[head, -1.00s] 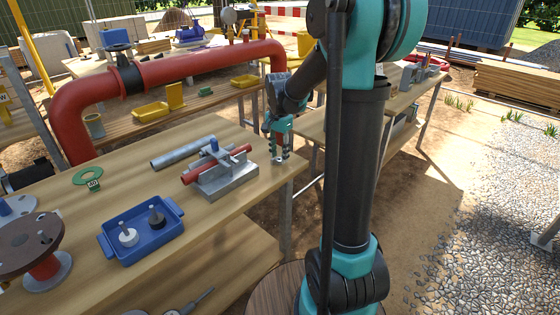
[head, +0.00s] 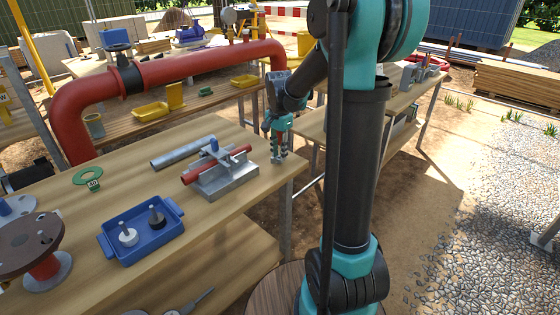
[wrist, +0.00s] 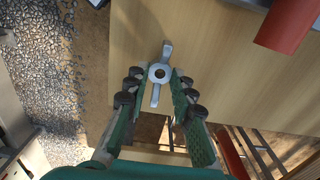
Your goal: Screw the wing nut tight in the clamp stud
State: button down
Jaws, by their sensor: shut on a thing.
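A grey metal wing nut (wrist: 160,73) with two wings and a round hole sits between the fingertips of my gripper (wrist: 159,80) in the wrist view. The fingers are closed against its hub, with the wings sticking out lengthwise between them. In the head view my gripper (head: 278,156) points down at the bench's right corner, right of the clamp; the nut is too small to make out there. I cannot clearly make out the stud.
A grey pipe (head: 183,153) lies behind the clamp. A blue tray (head: 143,248) with a white and a black piece stands at the front left.

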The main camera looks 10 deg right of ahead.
notch_tip(320, 180, up, 6)
jog(key=shift+r, duration=0.2)
dwell(0.4)
jog(key=c, duration=2)
grip_release()
grip_shut()
